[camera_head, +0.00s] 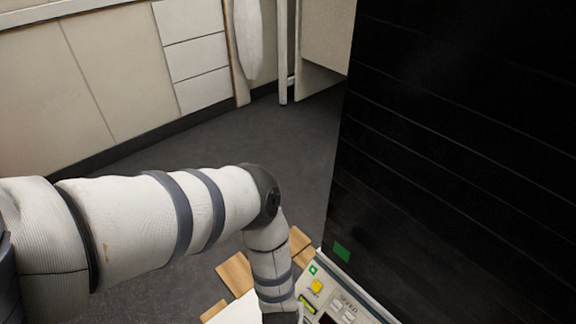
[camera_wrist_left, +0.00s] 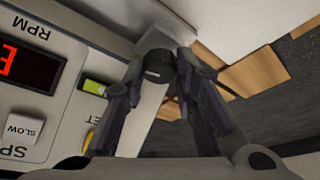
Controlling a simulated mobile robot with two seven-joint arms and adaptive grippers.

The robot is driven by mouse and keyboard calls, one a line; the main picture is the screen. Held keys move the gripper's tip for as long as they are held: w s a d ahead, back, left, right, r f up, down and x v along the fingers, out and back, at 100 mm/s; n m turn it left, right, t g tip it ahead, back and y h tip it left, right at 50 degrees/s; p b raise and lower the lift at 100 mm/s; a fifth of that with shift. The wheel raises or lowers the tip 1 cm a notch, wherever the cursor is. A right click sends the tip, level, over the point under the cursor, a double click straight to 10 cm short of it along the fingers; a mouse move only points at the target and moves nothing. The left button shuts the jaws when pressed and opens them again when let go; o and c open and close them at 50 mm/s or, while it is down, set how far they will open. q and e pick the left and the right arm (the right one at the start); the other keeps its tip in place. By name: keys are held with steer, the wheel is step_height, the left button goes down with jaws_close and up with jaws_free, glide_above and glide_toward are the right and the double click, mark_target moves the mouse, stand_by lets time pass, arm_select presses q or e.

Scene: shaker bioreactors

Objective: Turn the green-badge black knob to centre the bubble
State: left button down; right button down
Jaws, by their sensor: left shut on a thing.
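In the left wrist view a black knob (camera_wrist_left: 158,66) sits between the two fingers of my left gripper (camera_wrist_left: 160,74), which is shut on it. A small yellow-green vial (camera_wrist_left: 97,87) is beside the left finger on the panel; it also shows in the head view (camera_head: 306,305). I cannot make out the bubble in it. In the head view a green badge (camera_head: 312,270) is on the panel corner, and a green square (camera_head: 341,252) is on the black cabinet. My left arm reaches down there, its gripper out of that frame. My right gripper is not in view.
The pale control panel (camera_head: 340,293) carries a yellow button (camera_head: 316,286) and, in the wrist view, a red display (camera_wrist_left: 28,66) and a SLOW button (camera_wrist_left: 23,128). A tall black cabinet (camera_head: 450,150) rises at right. Wooden pieces (camera_head: 236,272) lie beyond my wrist over dark floor.

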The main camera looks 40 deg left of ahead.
arm_select(q)
steer(key=c, duration=1.6)
jaws_free()
steer(key=shift+r, duration=0.1)
steer(key=v, duration=1.1)
steer(key=shift+s+d+r, duration=0.15)
steer(key=shift+s+r, duration=0.05)
steer(key=shift+r, duration=0.15)
